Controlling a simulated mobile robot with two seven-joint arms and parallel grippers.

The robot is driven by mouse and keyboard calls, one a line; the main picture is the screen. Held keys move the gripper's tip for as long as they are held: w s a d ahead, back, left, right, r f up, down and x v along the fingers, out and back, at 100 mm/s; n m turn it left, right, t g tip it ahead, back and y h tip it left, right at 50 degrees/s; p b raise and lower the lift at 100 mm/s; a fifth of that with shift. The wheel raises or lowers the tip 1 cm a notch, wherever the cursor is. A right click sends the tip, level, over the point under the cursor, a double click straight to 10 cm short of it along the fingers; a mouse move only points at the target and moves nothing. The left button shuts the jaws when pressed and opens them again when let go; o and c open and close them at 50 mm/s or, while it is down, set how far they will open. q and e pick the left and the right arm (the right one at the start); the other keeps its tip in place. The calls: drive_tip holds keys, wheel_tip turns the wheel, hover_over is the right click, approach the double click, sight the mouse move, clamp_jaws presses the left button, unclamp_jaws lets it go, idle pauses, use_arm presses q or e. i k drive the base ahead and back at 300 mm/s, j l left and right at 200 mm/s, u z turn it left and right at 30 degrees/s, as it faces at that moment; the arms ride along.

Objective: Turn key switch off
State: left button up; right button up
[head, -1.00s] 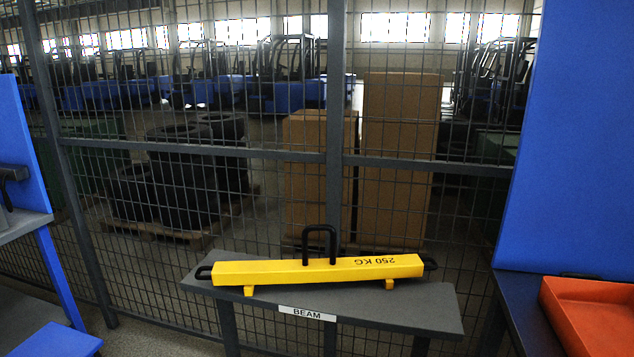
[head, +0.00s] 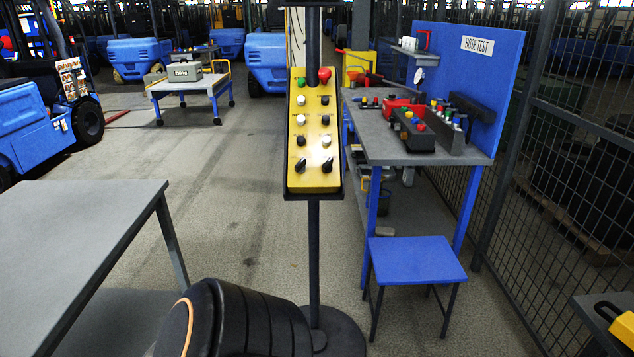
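A yellow control panel (head: 314,132) stands upright on a dark post (head: 314,260) near the middle of the head view. It carries a red button (head: 324,75), a green button (head: 301,83) and rows of black and white buttons. At its bottom are two black rotary knobs, a left one (head: 300,165) and a right one (head: 327,164). I cannot tell whether either is a key switch or read its set position. Neither gripper is in view.
A grey table (head: 75,235) is at left. The hose test bench (head: 400,145) and a blue stool (head: 416,260) are right of the post. A mesh fence (head: 570,150) bounds the right. A trolley (head: 188,88) stands behind. The floor between table and post is mostly open.

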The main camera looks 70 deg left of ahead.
sight(300, 168)
drive_tip(key=u, duration=2.35)
